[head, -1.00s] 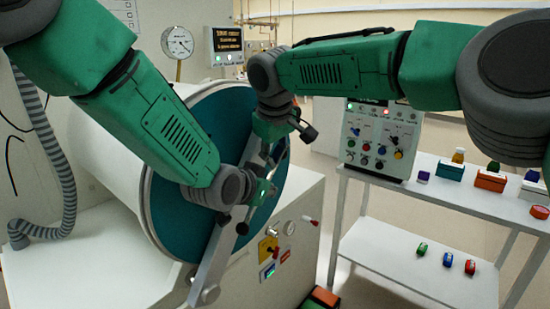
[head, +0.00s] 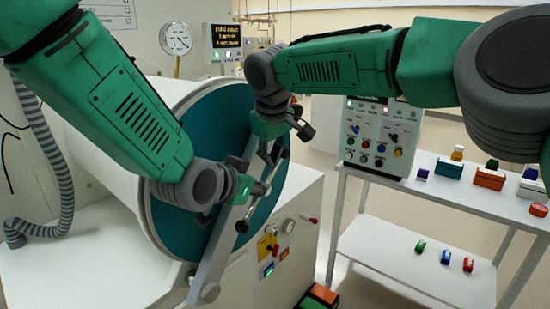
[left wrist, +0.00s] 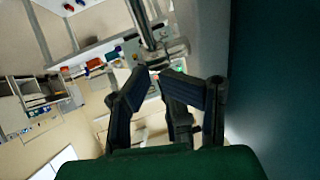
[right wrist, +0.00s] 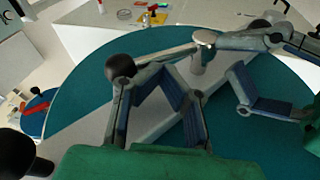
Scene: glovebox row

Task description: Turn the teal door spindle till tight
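The round teal door (head: 214,115) stands upright on the white glovebox port, with a grey bar (head: 208,262) slanting across it. The metal spindle, with black ball ends (head: 242,227), sits in front of the bar; its hub (right wrist: 203,45) shows in the right wrist view. My left gripper (head: 262,188) is at the spindle from the left, its fingers beside the hub and a spindle arm (left wrist: 145,25). My right gripper (head: 280,150) is just above it; in the right wrist view its fingertips (right wrist: 166,73) are close to a ball-ended spindle arm. Overlapping fingers hide whether either grips.
A control panel (head: 383,135) and a white two-tier cart (head: 400,262) with small coloured items stand to the right. A gauge (head: 176,38) and display (head: 224,42) are behind the port. A ribbed hose (head: 58,170) hangs at left. Switches (head: 270,250) sit below the door.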

